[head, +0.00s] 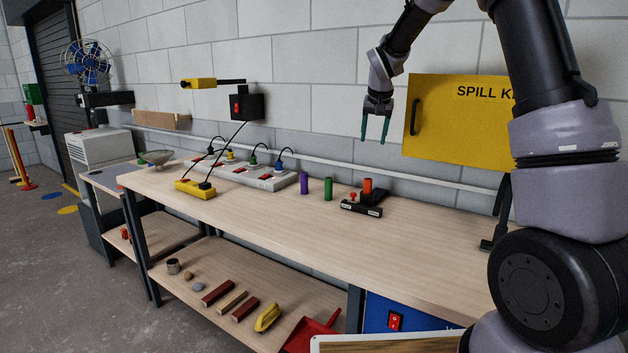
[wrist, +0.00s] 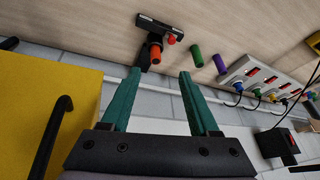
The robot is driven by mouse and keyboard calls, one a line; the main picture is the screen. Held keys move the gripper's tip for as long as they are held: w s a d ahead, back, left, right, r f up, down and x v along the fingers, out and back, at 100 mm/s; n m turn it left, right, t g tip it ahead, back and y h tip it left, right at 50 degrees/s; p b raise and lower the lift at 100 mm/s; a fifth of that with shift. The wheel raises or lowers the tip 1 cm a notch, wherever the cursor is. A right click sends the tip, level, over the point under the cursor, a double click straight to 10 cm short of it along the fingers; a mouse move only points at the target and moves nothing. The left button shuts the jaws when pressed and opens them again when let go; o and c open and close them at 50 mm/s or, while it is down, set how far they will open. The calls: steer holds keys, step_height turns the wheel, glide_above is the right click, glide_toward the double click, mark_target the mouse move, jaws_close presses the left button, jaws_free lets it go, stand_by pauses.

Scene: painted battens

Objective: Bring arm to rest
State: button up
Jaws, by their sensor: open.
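My gripper (head: 376,128) hangs in the air above the workbench, in front of the block wall and left of the yellow spill kit cabinet. Its two green fingers are spread apart with nothing between them, and they also show open in the wrist view (wrist: 160,95). My arm comes in from the upper right in the head view. Below the gripper, on the bench top (head: 400,240), stands a black holder (head: 362,206) with an orange cylinder (head: 367,186) in it. The gripper touches nothing.
A green cylinder (head: 328,188) and a purple cylinder (head: 304,183) stand on the bench beside a white power strip (head: 243,175) with several plugs. The yellow cabinet (head: 440,140) is close right of the gripper. A black switch box (head: 246,107) is on the wall. The bench's front is clear.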

steer(key=s+d+r+t+y, duration=0.1)
steer(key=s+d+r, duration=0.1)
steer(key=s+r, duration=0.55)
steer(key=s+d+r, duration=0.3)
steer(key=s+r, duration=0.1)
steer(key=s, duration=0.6)
steer(key=s+m+t+y, duration=0.1)
steer(key=s, duration=1.9)
steer(key=shift+s+d+f, duration=0.2)
steer(key=shift+s+f, duration=0.1)
steer(key=shift+s, duration=0.05)
